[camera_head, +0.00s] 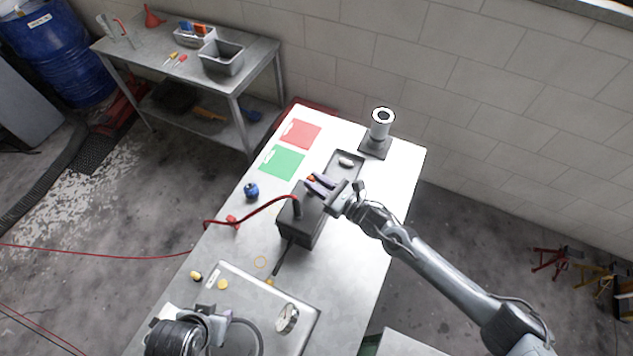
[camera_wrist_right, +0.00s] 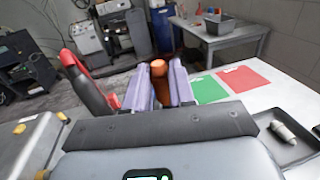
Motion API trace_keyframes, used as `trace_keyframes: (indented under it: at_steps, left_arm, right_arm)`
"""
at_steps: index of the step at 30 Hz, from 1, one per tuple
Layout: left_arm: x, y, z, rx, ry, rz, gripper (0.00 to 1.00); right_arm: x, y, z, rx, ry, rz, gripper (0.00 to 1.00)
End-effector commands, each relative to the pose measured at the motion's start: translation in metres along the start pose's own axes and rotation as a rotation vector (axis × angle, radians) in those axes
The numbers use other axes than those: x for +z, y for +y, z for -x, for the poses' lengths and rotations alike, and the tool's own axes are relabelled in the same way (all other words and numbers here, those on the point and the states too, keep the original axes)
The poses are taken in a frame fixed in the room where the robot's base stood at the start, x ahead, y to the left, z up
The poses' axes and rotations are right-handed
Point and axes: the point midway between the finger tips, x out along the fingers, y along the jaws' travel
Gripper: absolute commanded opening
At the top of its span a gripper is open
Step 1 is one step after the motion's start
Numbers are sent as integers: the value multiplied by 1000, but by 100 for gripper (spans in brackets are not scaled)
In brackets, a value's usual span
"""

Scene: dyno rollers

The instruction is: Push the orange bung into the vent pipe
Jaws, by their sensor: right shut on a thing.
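My right gripper (camera_head: 318,184) is shut on the orange bung (camera_head: 311,178), above the far end of a dark box. In the right wrist view the bung (camera_wrist_right: 158,72) is orange-brown and upright between the two purple fingers (camera_wrist_right: 160,88). An upright grey pipe (camera_head: 380,131) with a white rim and dark opening, probably the vent pipe, stands on a dark base at the table's back right. It is apart from the bung. My left arm shows at the bottom left of the head view, but its fingers cannot be made out.
The dark box (camera_head: 299,228) carries a red hose (camera_head: 262,209). A black tray (camera_head: 341,173) holds a pale piece. Green (camera_head: 282,162) and red (camera_head: 300,134) mats, a blue part (camera_head: 251,190) and a metal tray (camera_head: 245,283) lie around. The table's right side is clear.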

Motion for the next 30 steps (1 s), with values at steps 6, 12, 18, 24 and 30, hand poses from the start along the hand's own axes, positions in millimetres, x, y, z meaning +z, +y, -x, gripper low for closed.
trace_keyframes:
  at_steps: [6, 12, 18, 24, 30]
  left_arm:
    - [0, 2, 0, 7, 2, 8, 38]
    - [1, 2, -4, 8, 2, 10, 38]
    - [2, 2, -7, 6, 1, 8, 38]
    - [2, 1, -6, 1, 1, 1, 38]
    - [2, -1, -7, -3, 0, -3, 38]
  right_arm:
    - [0, 0, 0, 0, 0, 0, 0]
    - [-3, 0, 0, 1, 0, 1, 0]
    - [-3, 0, 0, 0, 0, 1, 0]
    - [-3, 0, 0, 0, 0, 1, 0]
    - [-3, 0, 0, 0, 0, 0, 0]
